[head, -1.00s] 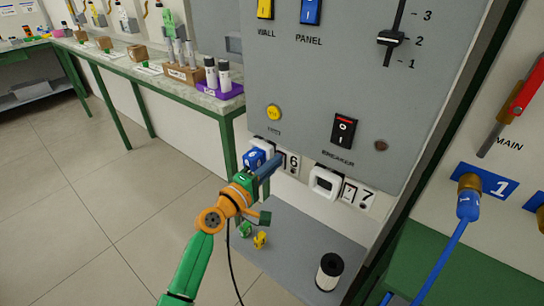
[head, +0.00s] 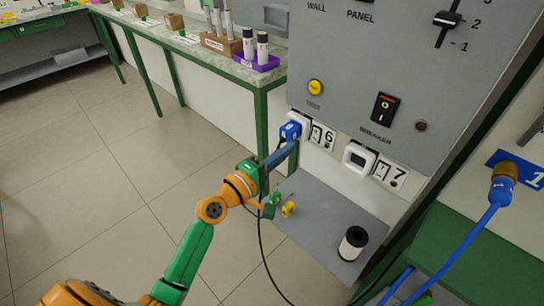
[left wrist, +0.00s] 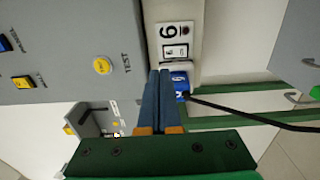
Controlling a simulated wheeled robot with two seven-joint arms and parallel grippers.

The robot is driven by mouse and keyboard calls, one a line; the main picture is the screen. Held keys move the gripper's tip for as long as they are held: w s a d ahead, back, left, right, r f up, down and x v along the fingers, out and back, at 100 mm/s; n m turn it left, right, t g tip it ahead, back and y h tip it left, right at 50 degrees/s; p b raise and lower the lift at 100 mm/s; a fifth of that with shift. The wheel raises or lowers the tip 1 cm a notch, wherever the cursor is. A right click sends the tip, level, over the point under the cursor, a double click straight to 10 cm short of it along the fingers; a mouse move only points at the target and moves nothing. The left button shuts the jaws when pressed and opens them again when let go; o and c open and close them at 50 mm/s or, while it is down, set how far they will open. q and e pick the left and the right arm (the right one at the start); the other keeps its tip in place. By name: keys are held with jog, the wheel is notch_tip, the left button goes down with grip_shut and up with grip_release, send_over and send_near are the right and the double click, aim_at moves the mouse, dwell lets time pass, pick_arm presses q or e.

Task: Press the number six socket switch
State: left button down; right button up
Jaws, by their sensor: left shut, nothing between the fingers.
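The number six socket (head: 304,120) is on the wall under the grey panel, with a blue plug (head: 289,132) in it. Its switch plate (head: 321,136), marked 6, is just right of the plug. My left gripper (head: 295,147) is shut and empty, its fingertips just below and right of the plug in the head view. In the left wrist view the fingertips (left wrist: 165,73) point at the lower edge of the six plate (left wrist: 174,42), beside the blue plug (left wrist: 180,84). I cannot tell whether they touch anything. My right gripper is not in view.
Socket seven (head: 359,157) is to the right. The panel above carries a yellow test button (head: 315,87) and a breaker switch (head: 385,107). A black cable (head: 262,245) hangs near my left arm. A grey shelf (head: 310,220) below holds a white-and-black cylinder (head: 352,243).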

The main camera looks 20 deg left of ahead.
pick_arm(q)
jog(key=v, duration=0.4)
jog(key=shift+r, duration=0.4)
notch_tip(320, 180, down, 16)
jog(key=s+a+m+g+y+p, duration=0.2)
jog(key=g+y+p, duration=0.1)
jog(key=g, duration=0.1)
jog(key=s+f+m+g+y+p, duration=0.2)
jog(key=s+f+m+g, duration=0.25)
jog(key=s+f, duration=0.75)
jog(key=s+f+m+g+p, duration=0.1)
jog(key=s+f+m+g, duration=0.3)
jog(key=s, duration=0.7)
jog(key=s+f+m+g+y+p, duration=0.1)
jog(key=s+f+m+g, duration=0.2)
jog(key=s, duration=0.9)
notch_tip(320, 180, down, 5)
jog(key=m, duration=0.3)
jog(key=shift+d+g, duration=0.35)
